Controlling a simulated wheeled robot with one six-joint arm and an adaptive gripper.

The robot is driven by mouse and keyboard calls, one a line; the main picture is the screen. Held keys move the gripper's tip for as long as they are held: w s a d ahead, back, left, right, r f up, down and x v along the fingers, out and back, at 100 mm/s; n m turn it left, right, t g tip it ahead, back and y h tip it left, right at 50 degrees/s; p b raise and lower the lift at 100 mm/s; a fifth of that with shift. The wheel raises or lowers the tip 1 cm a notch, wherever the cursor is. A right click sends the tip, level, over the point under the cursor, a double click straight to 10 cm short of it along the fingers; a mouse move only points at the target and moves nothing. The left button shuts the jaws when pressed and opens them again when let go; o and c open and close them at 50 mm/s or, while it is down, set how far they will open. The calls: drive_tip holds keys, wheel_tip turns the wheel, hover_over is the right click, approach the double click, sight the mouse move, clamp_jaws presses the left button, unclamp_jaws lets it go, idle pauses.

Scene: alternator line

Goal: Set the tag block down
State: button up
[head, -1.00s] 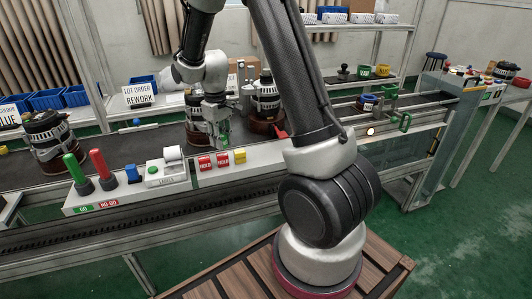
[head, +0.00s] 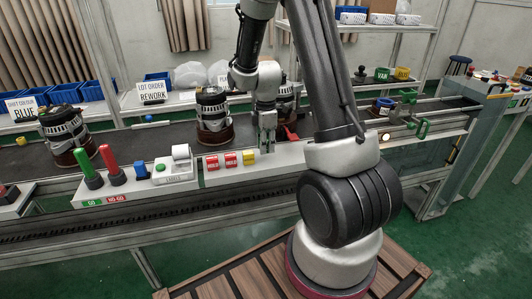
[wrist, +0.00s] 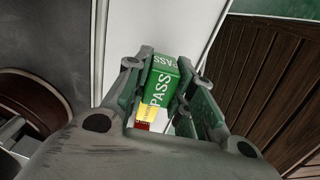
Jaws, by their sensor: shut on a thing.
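The tag block (wrist: 160,85) is green with white PASS lettering. In the wrist view my gripper (wrist: 160,92) is shut on it, with a finger on each side. In the head view my gripper (head: 267,143) points down over the white ledge (head: 292,154), just right of the yellow block (head: 249,157). Two red HOLD blocks (head: 221,161) stand left of the yellow one. In the wrist view the yellow block (wrist: 148,112) shows partly behind the green block. I cannot tell whether the green block touches the ledge.
An alternator on a round brown base (head: 214,128) stands on the belt behind the ledge; another is partly hidden by my arm. A label printer (head: 176,168) and green and red GO/NO-GO handles (head: 107,163) are to the left.

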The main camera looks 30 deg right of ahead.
drive_tip(key=shift+f, duration=1.7)
drive_tip(key=o, duration=1)
drive_tip(key=shift+f, duration=0.1)
drive_tip(key=shift+c, duration=0.2)
wheel_tip(320, 180, up, 12)
drive_tip(key=shift+r, duration=0.15)
drive_tip(key=s+a+r+m+t, duration=0.2)
drive_tip(key=s+r+m, duration=0.5)
drive_tip(key=s, duration=0.5)
drive_tip(key=s+a+r+m+t, duration=0.2)
drive_tip(key=s+r+m, duration=0.5)
drive_tip(key=s+r, duration=0.2)
drive_tip(key=s, duration=0.2)
drive_tip(key=shift+s+a+r+m, duration=0.2)
drive_tip(key=shift+s+a+m, duration=0.1)
drive_tip(key=shift+s+m, duration=0.1)
